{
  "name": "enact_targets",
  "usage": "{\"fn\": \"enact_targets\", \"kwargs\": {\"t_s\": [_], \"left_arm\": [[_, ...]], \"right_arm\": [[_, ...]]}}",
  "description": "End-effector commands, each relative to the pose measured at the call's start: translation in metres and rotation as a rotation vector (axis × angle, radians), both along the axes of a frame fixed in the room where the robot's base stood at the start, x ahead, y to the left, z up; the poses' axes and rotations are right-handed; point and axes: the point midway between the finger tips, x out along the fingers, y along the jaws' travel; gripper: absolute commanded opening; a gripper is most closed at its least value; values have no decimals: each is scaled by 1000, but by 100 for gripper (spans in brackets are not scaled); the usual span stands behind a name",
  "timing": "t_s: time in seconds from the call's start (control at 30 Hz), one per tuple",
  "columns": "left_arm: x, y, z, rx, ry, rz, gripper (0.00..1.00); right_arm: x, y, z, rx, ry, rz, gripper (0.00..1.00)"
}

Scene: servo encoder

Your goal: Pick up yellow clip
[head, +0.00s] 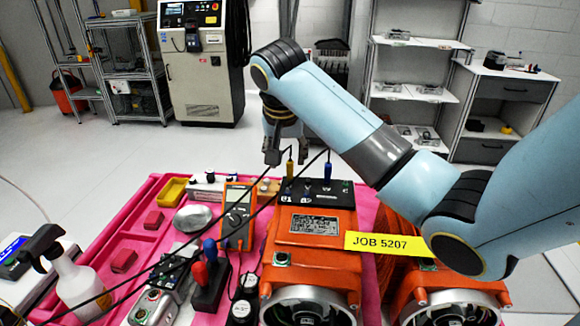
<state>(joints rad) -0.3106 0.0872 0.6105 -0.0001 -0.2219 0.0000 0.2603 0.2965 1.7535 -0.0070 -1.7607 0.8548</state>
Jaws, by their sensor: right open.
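The yellow clip (289,171) stands upright on the black terminal block of the orange servo motor (312,232), near the label "01". A dark lead rises from its top. A blue clip (327,171) stands to its right on the same block. My right gripper (287,154) points down above the yellow clip. Its dark fingers are apart, and the clip's top and lead show between or just behind them. I cannot tell whether they touch. My left gripper is not in view.
Black leads cross the pink tray (145,192) near the clips. An orange multimeter (238,215) and red and blue handles (205,265) stand left of the motor. A yellow "JOB 5207" tag (388,244) lies right of it, by a second orange motor (445,285). A spray bottle (75,280) stands front left.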

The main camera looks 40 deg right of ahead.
Motion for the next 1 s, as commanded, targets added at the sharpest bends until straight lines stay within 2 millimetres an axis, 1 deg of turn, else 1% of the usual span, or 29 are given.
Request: {"fn": "enact_targets", "kwargs": {"t_s": [0.07,0.2,0.33,0.43,0.6,0.67,0.93,1.0], "left_arm": [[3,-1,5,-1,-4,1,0],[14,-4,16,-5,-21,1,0],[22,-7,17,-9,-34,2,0],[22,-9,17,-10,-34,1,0],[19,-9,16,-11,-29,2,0],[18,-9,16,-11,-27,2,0],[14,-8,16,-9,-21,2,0],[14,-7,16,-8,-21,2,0]], "right_arm": [[1,-5,-6,-1,4,-2,42],[7,-17,-23,-1,5,-2,42],[12,-21,-40,0,3,-1,42],[13,-22,-44,0,0,1,42],[13,-22,-45,0,0,1,42],[13,-22,-45,0,0,1,36],[13,-22,-44,0,0,1,0],[13,-22,-44,0,0,1,0]]}}
